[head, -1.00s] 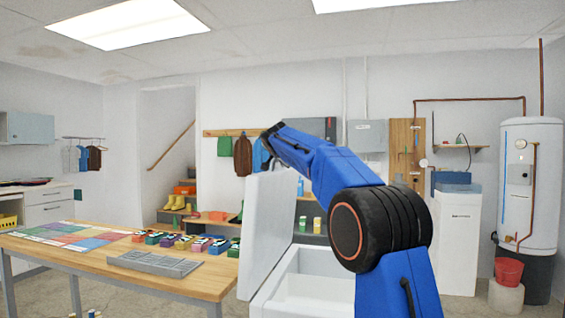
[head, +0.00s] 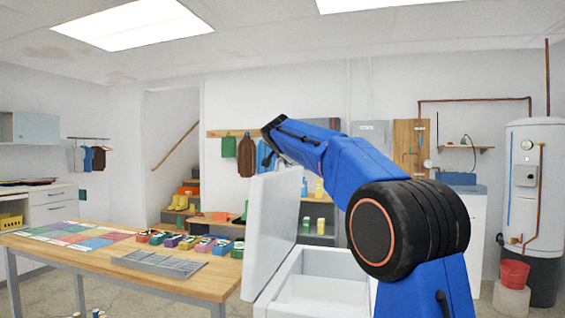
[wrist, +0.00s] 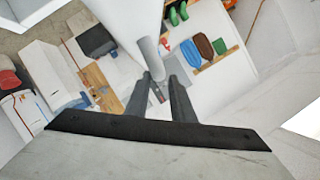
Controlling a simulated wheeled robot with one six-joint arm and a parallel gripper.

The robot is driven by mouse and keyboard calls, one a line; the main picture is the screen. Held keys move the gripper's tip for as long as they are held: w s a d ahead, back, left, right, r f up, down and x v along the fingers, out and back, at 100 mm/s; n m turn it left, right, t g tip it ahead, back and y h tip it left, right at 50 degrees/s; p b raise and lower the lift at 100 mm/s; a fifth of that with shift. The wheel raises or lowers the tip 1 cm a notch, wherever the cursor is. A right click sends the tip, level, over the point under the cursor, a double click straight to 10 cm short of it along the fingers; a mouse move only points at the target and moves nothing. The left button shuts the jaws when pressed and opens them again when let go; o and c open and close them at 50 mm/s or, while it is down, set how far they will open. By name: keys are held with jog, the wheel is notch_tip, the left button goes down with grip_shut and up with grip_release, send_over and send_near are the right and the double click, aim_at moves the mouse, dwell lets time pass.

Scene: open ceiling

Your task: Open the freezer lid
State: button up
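The chest freezer (head: 318,283) is white and stands right of the table, its inside showing from above. Its white lid (head: 270,232) is raised, standing nearly upright and leaning a little. My blue arm reaches over the freezer to the upper edge of the lid. The lid (wrist: 128,22) shows beyond.
A wooden table (head: 200,283) with a grey tray (head: 158,263) and several coloured boxes stands close on the left. Shelves (head: 318,213) stand behind the freezer. A white water heater (head: 533,190) and red bucket (head: 514,273) are at the right.

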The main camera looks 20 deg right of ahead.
jog(key=v, duration=1.1)
jog(key=shift+s+a, duration=0.15)
jog(key=shift+s, duration=0.1)
jog(key=s+a+f+n+g+y, duration=0.1)
jog(key=s+f+n+g, duration=0.3)
jog(key=s+f, duration=2.1)
jog(key=s+a+f+n+g+y, duration=0.1)
jog(key=s+f+n+g+y, duration=0.3)
jog(key=s+f, duration=2.1)
jog(key=s+n, duration=0.2)
jog(key=n, duration=0.2)
jog(key=shift+g, duration=0.3)
jog(key=shift+w+r, duration=0.1)
